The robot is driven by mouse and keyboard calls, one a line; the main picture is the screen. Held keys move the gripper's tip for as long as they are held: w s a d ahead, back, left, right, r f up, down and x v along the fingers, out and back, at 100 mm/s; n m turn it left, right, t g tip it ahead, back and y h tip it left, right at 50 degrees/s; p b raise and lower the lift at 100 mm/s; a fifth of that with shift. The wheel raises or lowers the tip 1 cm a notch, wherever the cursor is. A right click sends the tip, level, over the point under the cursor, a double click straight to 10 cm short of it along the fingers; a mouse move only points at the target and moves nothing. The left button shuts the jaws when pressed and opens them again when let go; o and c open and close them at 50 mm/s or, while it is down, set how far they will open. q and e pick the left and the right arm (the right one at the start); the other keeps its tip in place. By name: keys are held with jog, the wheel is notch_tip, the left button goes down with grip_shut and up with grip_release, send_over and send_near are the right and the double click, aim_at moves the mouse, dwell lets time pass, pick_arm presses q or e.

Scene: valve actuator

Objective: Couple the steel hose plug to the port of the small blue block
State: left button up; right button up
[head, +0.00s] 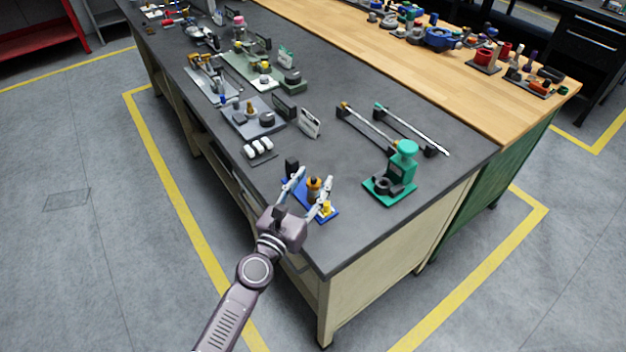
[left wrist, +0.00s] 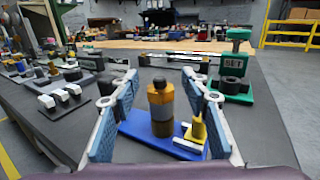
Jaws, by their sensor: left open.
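A blue base plate (head: 328,211) lies near the front edge of the dark bench top. On it stand an upright brass-and-orange cylinder (left wrist: 161,107) with a black top, a small yellow bracket (left wrist: 199,131) and a black block (head: 292,164). My left gripper (head: 312,190) is open, with a finger on each side of the cylinder. In the left wrist view gaps show between the cylinder and both fingers (left wrist: 161,92). The plate is the only blue piece near the gripper. I cannot pick out a steel hose plug for sure. My right gripper is not in view.
A green press-like fixture (head: 404,165) stands to the right of the blue plate. Two long rods (head: 411,129) rest on black holders behind. Small white pieces (head: 258,147) and a grey plate (head: 239,122) with parts are farther left. Bare bench top lies between them.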

pick_arm(q)
jog(key=v, duration=1.1)
jog(key=shift+s, duration=0.2)
jog(key=shift+a, duration=0.15)
